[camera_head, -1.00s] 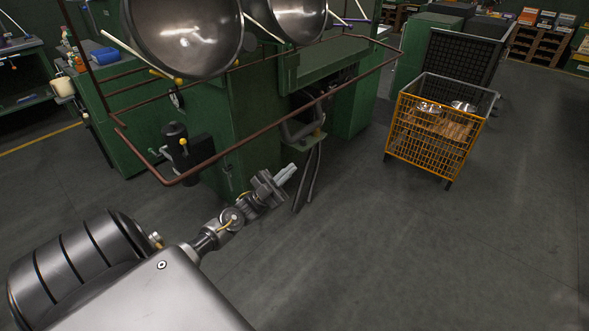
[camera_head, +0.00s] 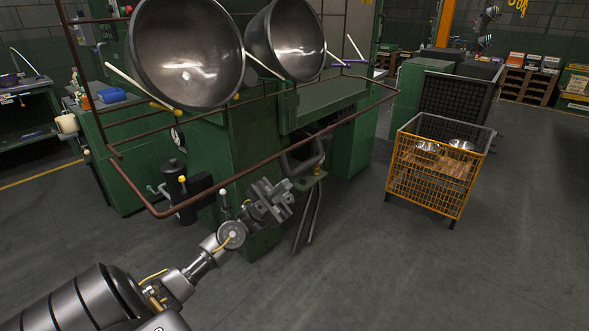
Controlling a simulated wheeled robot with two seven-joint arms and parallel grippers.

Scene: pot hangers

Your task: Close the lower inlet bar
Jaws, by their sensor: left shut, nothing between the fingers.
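The lower inlet bar (camera_head: 255,168) is a thin brown-red rail. It juts out from the front of the green machine (camera_head: 225,150) and runs from a near left corner up to the right, with a gap between it and the machine. My left gripper (camera_head: 285,190) is shut and empty. In the picture it is just below the middle of the bar and appears apart from it; the depth between them is hard to judge. My right gripper is not in view.
Two large steel bowls (camera_head: 188,50) are tilted above the bar, with thin upper rails around them. A black cylinder (camera_head: 173,178) and a white ball knob (camera_head: 222,192) are near the bar's left part. An orange wire cart (camera_head: 430,182) stands right. Floor between is clear.

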